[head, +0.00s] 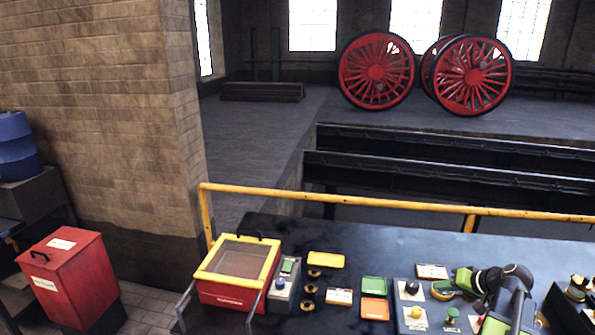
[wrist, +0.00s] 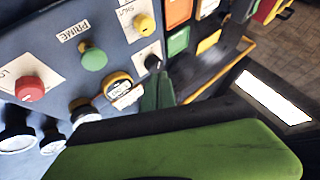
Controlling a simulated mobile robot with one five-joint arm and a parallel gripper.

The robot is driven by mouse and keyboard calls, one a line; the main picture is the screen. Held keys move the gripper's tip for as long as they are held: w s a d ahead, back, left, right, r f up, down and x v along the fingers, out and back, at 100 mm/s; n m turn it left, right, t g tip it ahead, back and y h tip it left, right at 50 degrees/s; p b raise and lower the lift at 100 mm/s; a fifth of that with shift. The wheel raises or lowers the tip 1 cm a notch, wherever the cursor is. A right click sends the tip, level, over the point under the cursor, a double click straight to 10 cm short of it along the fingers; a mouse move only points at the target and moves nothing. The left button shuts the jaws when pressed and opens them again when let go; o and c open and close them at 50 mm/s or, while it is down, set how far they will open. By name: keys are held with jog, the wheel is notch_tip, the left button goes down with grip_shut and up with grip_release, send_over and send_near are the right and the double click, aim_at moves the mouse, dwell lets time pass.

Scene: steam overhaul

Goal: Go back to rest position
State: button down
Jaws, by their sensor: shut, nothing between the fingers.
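My gripper (head: 462,289) is at the right of the head view, above a control panel (head: 434,323) on the dark bench. In the wrist view my gripper (wrist: 158,92) shows as narrow dark green fingers, shut with nothing between them. A large green part of my arm fills the bottom of that view. The fingertips appear close to a yellow-ringed control (wrist: 118,86) with a tag; I cannot tell whether they touch it. My arm is bent over the right part of the bench.
The panel carries a red button (wrist: 30,89), a green button (wrist: 93,58) and a yellow knob (wrist: 145,23). A red box with a yellow-framed lid (head: 238,261) stands on the bench. A yellow rail (head: 350,202) runs behind it. A red bin (head: 70,277) stands at left.

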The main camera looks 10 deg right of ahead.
jog(key=w+a+n+g+y, duration=0.1)
jog(key=w+a, duration=0.3)
jog(key=a, duration=0.3)
jog(key=w+a+n+y, duration=0.1)
jog(key=w+a+n, duration=0.1)
jog(key=w+a, duration=0.35)
jog(key=a+f+n+g, duration=0.2)
jog(key=a, duration=0.9)
jog(key=a+f+n+g, duration=0.2)
jog(key=a, duration=1)
jog(key=s+a+f+n+g+h, duration=0.1)
jog(key=s+a+f+g+h, duration=0.15)
jog(key=s+a, duration=0.6)
jog(key=s+d+m+h, duration=0.1)
jog(key=d+m+g+h, duration=0.1)
jog(key=shift+s+d+f+m+h, duration=0.25)
jog(key=shift+s+d+f+m, duration=0.1)
jog(key=shift+d+m, duration=0.05)
